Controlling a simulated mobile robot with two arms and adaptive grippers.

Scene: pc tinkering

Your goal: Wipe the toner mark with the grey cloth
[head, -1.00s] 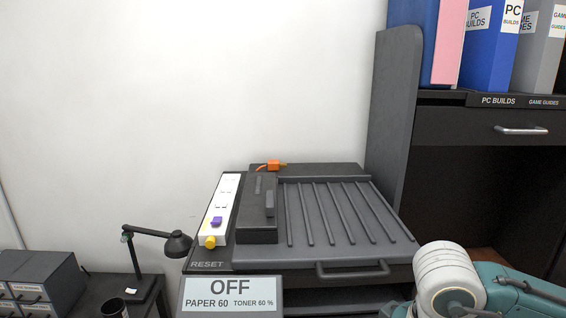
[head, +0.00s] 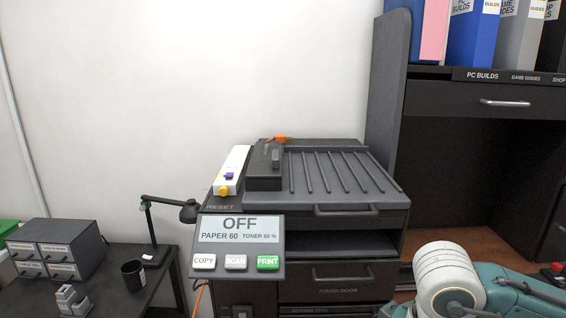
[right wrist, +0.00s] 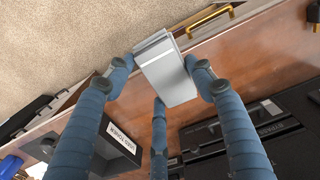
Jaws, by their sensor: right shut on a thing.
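In the right wrist view my right gripper (right wrist: 161,68) is shut on a pale grey, flat, folded piece that looks like the grey cloth (right wrist: 168,80). Its blue fingers sit on either side of the cloth, above a brown wooden surface (right wrist: 150,125). I cannot tell whether the cloth touches anything. In the head view only part of my right arm shows at the lower right, and its gripper is out of frame. My left gripper is not in view. I cannot make out a toner mark in either view.
The printer (head: 345,180) stands at the centre, its panel (head: 240,228) reading OFF. A lamp (head: 154,232), a black cup (head: 133,272) and small drawers (head: 58,250) are at left. The right wrist view shows a dark box labelled for toner (right wrist: 103,160) and a brass handle (right wrist: 209,19).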

